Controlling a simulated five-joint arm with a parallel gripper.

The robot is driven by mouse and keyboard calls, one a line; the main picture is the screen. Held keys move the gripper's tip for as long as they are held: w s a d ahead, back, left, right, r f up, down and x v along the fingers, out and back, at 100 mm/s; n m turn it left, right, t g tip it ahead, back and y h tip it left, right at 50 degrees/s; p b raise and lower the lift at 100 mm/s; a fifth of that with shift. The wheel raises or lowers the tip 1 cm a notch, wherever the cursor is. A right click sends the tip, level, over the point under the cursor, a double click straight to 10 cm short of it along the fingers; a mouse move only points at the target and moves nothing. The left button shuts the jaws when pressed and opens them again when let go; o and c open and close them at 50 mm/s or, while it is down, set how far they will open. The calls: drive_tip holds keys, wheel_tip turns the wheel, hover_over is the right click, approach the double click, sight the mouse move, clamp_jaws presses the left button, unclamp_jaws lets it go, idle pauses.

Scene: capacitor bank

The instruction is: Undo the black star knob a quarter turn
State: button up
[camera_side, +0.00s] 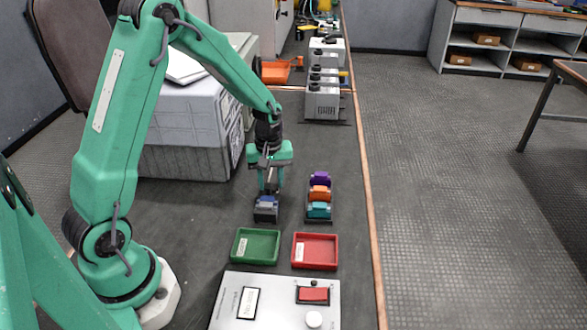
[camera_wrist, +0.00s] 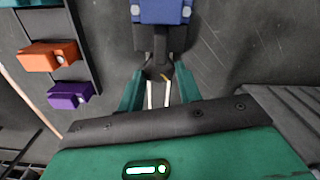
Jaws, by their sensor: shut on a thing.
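A blue block (camera_wrist: 162,11) lies just beyond the knob on a dark holder.
A rack to the right holds purple (camera_side: 320,179), orange (camera_side: 319,193) and teal (camera_side: 319,210) blocks. A green tray (camera_side: 256,231) and a red tray (camera_side: 316,236) stand nearer, before a panel (camera_side: 240,280) with a red switch. Grey units (camera_side: 323,100) stand farther back.

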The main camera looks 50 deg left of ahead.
drive_tip(key=shift+n, duration=1.3)
drive_tip(key=o, duration=0.9)
drive_tip(key=shift+r, duration=0.2)
drive_tip(key=shift+r, duration=3.35)
drive_tip(key=shift+c, duration=0.2)
